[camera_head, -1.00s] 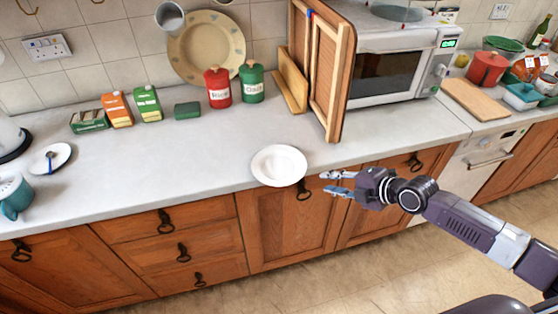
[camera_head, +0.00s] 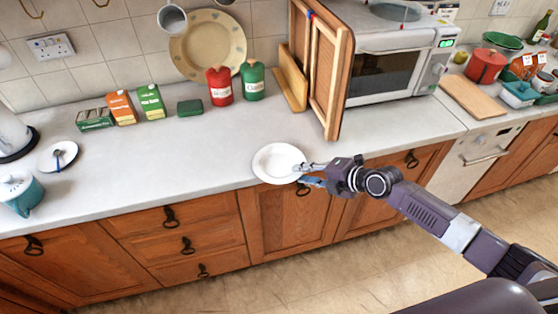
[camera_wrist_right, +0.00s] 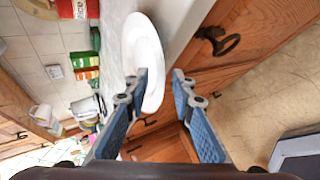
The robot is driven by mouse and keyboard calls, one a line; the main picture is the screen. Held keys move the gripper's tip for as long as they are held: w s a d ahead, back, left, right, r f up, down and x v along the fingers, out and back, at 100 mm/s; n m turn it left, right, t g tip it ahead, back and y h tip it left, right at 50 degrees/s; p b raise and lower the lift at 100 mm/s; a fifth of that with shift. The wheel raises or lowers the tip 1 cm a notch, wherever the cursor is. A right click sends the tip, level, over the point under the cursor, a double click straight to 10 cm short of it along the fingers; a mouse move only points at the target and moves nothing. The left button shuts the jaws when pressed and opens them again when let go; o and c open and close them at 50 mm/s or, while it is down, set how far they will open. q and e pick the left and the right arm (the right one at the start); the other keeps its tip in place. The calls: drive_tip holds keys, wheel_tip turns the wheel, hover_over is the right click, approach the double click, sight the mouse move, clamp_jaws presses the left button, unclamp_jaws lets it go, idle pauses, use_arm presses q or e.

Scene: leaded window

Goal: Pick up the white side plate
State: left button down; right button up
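The white side plate (camera_head: 277,162) lies on the worktop at its front edge, its near rim at or slightly over the edge. It also shows in the right wrist view (camera_wrist_right: 143,45). My right gripper (camera_head: 304,174) is at the plate's right rim, coming from the right. In the right wrist view its two blue-padded fingers (camera_wrist_right: 161,76) are apart. One finger overlaps the plate and covers part of it, and part of the rim shows in the gap. I cannot tell whether either finger touches the plate. My left gripper is not in view.
Red (camera_head: 219,86) and green (camera_head: 252,80) canisters stand at the back. The worktop (camera_head: 190,150) left of the plate is clear. Cabinets with dark ring handles lie below the edge.

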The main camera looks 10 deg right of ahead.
drive_tip(key=shift+w+a+f, duration=0.2)
drive_tip(key=shift+w+f, duration=0.05)
clamp_jaws()
drive_tip(key=shift+r, duration=0.15)
